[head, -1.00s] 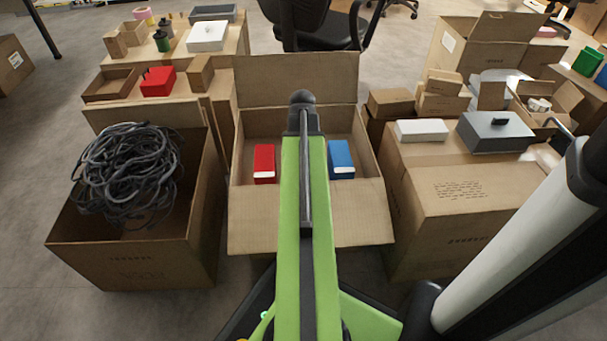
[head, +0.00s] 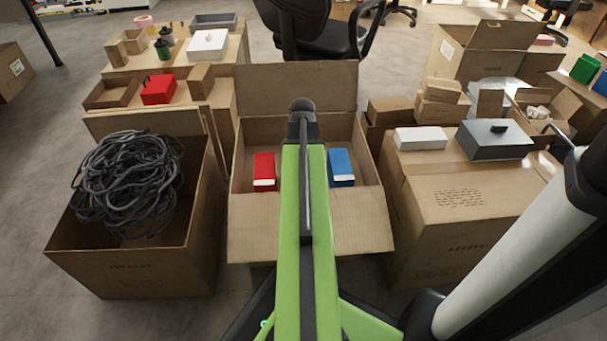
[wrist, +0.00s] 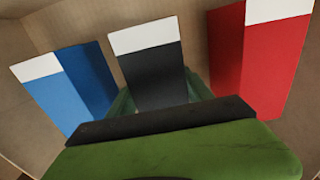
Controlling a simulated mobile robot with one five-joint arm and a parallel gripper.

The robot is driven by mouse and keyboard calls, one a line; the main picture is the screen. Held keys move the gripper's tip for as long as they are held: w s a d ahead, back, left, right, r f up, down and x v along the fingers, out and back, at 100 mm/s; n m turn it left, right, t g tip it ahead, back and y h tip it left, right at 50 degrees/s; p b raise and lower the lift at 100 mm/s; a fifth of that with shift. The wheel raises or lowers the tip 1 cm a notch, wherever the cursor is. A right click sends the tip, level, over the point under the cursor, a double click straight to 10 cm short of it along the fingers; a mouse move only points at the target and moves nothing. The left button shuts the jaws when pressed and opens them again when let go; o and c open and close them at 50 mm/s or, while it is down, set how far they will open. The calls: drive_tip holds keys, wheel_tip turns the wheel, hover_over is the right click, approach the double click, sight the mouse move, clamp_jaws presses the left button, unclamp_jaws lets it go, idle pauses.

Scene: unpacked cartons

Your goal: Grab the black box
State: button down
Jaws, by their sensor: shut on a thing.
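The black box (wrist: 152,75) with a white top band shows in the middle of the wrist view, between a blue box (wrist: 75,85) on the left and a red box (wrist: 262,62) on the right. My gripper (wrist: 160,95) is shut on the black box, with greenish fingers at its two sides. In the head view my green arm hides the black box and my gripper. There the red box (head: 264,170) and the blue box (head: 341,166) stand on either side of my arm in the open carton (head: 300,75). I cannot tell whether the black box is off the carton floor.
A carton (head: 135,272) full of dark cable stands left of the open carton. A closed carton (head: 455,215) with a white box (head: 420,138) and a grey box (head: 494,139) on it stands to the right. An office chair (head: 320,30) is behind.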

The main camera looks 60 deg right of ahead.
wheel_tip(320, 180, up, 10)
drive_tip(key=p, duration=1)
drive_tip(key=shift+r, duration=0.15)
